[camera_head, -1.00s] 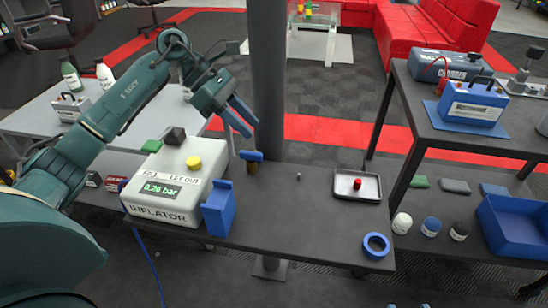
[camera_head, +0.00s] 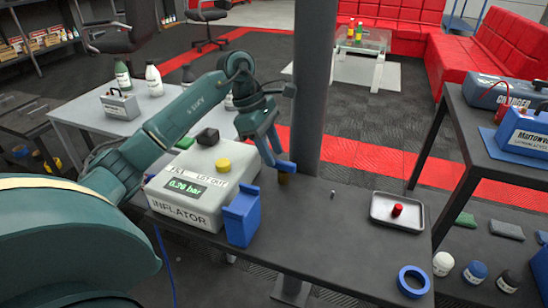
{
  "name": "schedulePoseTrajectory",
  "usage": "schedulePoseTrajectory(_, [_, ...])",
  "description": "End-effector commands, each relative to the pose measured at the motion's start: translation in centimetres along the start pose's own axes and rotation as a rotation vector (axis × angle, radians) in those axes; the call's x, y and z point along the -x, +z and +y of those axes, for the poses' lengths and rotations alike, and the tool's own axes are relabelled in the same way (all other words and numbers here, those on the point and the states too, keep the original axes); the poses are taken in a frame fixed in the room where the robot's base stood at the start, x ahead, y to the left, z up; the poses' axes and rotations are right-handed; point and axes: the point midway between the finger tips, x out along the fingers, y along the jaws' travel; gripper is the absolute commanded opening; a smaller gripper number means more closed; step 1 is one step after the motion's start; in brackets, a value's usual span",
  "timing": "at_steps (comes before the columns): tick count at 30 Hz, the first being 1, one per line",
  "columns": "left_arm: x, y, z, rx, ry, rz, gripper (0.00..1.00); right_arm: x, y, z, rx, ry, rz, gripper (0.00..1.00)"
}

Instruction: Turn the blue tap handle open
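The tap has a blue handle (camera_head: 287,167) on a short brass-coloured body (camera_head: 285,179). It stands on the dark bench, right of the white inflator box (camera_head: 185,197). My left gripper (camera_head: 275,158) points down at the tap, its two blue-grey fingers apart. The fingertips are close to the handle and cover part of its left side. I cannot tell whether they touch it. The inflator display reads about 0.20 bar. My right gripper is not in view.
A blue holder (camera_head: 242,216) stands at the inflator's right front corner. A grey tray (camera_head: 383,220) with a red-topped piece (camera_head: 397,210) and a blue ring (camera_head: 413,281) lie farther right. A grey post (camera_head: 310,90) rises behind the bench.

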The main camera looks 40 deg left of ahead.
Motion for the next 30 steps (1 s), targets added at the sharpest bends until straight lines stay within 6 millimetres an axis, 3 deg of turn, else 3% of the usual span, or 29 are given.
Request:
schedulePoseTrajectory(4, [-1.33, 0.02, -0.02, -0.001, 0.000, -0.002, 0.35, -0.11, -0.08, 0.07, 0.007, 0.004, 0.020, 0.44])
schedulePoseTrajectory(14, [-1.61, 0.03, 0.00, 0.000, 0.001, -0.001, 0.35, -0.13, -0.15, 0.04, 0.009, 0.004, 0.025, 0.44])
schedulePoseTrajectory(27, [-1.59, 0.03, -0.01, 0.000, 0.000, -0.001, 0.00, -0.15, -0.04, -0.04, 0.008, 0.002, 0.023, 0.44])
schedulePoseTrajectory(30, [-1.59, 0.03, -0.01, 0.000, 0.000, -0.001, 0.00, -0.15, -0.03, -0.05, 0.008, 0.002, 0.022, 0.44])
